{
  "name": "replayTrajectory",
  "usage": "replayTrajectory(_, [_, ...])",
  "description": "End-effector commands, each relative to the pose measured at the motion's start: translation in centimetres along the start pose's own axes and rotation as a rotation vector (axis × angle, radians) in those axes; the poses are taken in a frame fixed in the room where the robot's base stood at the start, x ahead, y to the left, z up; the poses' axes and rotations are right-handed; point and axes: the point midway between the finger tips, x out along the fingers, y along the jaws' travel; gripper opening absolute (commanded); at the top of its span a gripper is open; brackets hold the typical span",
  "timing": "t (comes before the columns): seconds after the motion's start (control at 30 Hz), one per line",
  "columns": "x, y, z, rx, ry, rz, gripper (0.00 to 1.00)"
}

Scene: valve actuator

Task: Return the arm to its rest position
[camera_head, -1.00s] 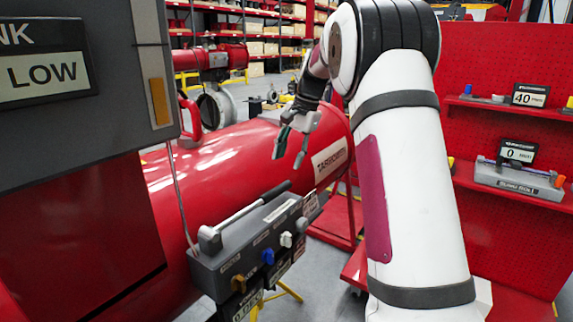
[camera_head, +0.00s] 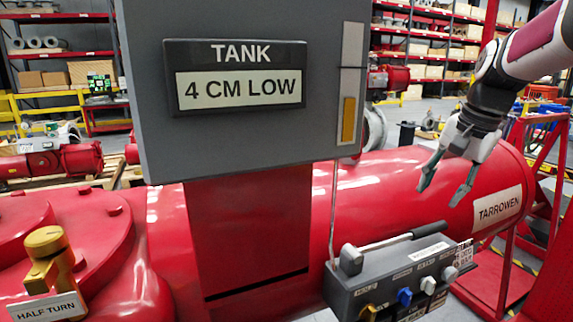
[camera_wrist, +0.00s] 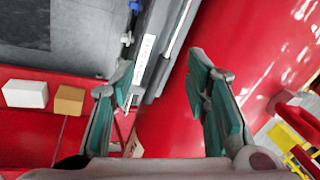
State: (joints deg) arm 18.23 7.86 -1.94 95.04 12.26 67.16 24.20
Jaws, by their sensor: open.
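My gripper (camera_head: 442,192) hangs fingers down at the right of the head view. It is open and empty, in front of the red cylinder and left of its TARROWEN label (camera_head: 497,208). In the wrist view the two green-padded fingers (camera_wrist: 160,85) stand apart with nothing between them. My white arm reaches in from the upper right corner of the head view; its upper part is out of the frame.
A red cylinder (camera_head: 395,185) runs behind a grey control box (camera_head: 375,285) with a lever handle (camera_head: 395,242) and several knobs. A grey panel bears a sign (camera_head: 238,80) reading TANK 4 CM LOW. A yellow valve knob (camera_head: 48,255) marked HALF TURN is at lower left.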

Motion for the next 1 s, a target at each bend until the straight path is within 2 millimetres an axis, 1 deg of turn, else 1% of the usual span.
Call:
replayTrajectory(0.03, [-0.9, 0.1, 2.4, -0.056, 0.015, -0.001, 0.42])
replayTrajectory(0.07, [-1.3, 0.3, 3.5, -0.089, 0.024, 0.001, 0.42])
replayTrajectory(0.1, [-1.7, 0.6, 5.1, -0.133, 0.034, 0.004, 0.42])
replayTrajectory(0.17, [-2.2, 1.1, 7.5, -0.198, 0.051, 0.006, 0.42])
replayTrajectory(0.2, [-2.5, 1.6, 9.0, -0.243, 0.061, 0.009, 0.42])
replayTrajectory(0.27, [-2.8, 2.4, 11.3, -0.309, 0.079, 0.011, 0.42])
replayTrajectory(0.3, [-2.9, 3.0, 12.8, -0.353, 0.09, 0.014, 0.42])
replayTrajectory(0.4, [-2.9, 4.7, 16.3, -0.465, 0.118, 0.019, 0.42])
replayTrajectory(0.47, [-2.7, 5.8, 18.4, -0.532, 0.136, 0.022, 0.42])
replayTrajectory(0.5, [-2.5, 6.6, 19.7, -0.578, 0.147, 0.025, 0.42])
replayTrajectory(0.6, [-1.7, 8.6, 22.4, -0.681, 0.176, 0.031, 0.42])
replayTrajectory(0.7, [-0.8, 10.3, 24.5, -0.767, 0.199, 0.036, 0.42])
replayTrajectory(0.8, [0.0, 11.6, 25.8, -0.826, 0.215, 0.041, 0.42])
replayTrajectory(0.9, [0.4, 12.2, 26.4, -0.857, 0.225, 0.043, 0.42])
replayTrajectory(1.0, [0.6, 12.5, 26.6, -0.869, 0.226, 0.045, 0.42])
